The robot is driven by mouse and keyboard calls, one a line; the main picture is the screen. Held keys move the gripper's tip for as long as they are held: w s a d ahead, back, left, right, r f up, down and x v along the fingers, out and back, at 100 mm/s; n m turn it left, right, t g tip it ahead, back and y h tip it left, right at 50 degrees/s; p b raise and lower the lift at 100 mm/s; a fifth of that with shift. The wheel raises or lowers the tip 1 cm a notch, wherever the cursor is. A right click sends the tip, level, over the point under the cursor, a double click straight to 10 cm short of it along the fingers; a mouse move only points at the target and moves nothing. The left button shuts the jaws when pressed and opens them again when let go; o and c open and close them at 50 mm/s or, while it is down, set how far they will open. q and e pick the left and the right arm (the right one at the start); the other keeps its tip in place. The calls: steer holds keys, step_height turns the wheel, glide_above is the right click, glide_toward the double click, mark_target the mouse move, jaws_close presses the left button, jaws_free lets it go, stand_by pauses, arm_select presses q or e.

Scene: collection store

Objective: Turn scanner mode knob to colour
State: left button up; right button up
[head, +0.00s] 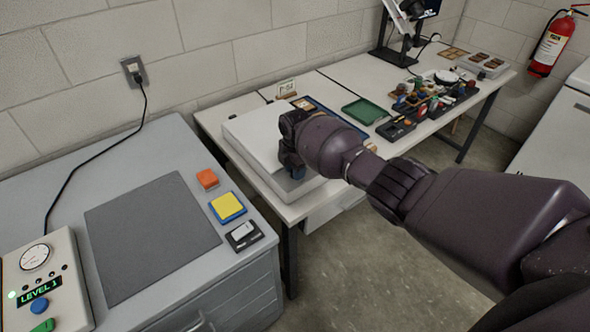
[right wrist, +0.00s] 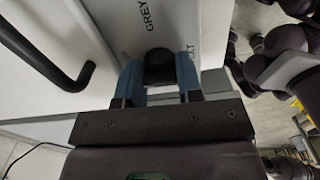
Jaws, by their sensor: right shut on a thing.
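The scanner (head: 255,135) is a flat white box on the white table (head: 345,75). My right gripper (head: 293,168) is at its front right part. In the right wrist view, the blue fingers of my right gripper (right wrist: 159,78) are shut on the black mode knob (right wrist: 158,66), one finger on each side. The scanner panel (right wrist: 198,30) carries the word "GREY" above the knob and letters ending in "XT" to its right. Any colour label and the knob's pointer are hidden or cannot be made out. My left gripper is not in view.
A black bent handle (right wrist: 60,62) sits left of the knob in the right wrist view. A green tray (head: 365,110) and dark trays of small items (head: 432,98) are farther along the table. A grey cabinet (head: 150,235) with a control box (head: 45,280) stands at the left.

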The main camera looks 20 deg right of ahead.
steer(key=shift+f+n, duration=0.1)
steer(key=shift+n, duration=0.2)
stand_by(0.4)
steer(key=o, duration=0.6)
steer(key=shift+o, duration=0.2)
steer(key=shift+r, duration=0.6)
step_height(320, 180, up, 9)
steer(key=shift+f+p, duration=0.1)
steer(key=shift+p, duration=0.8)
steer(key=shift+r, duration=0.45)
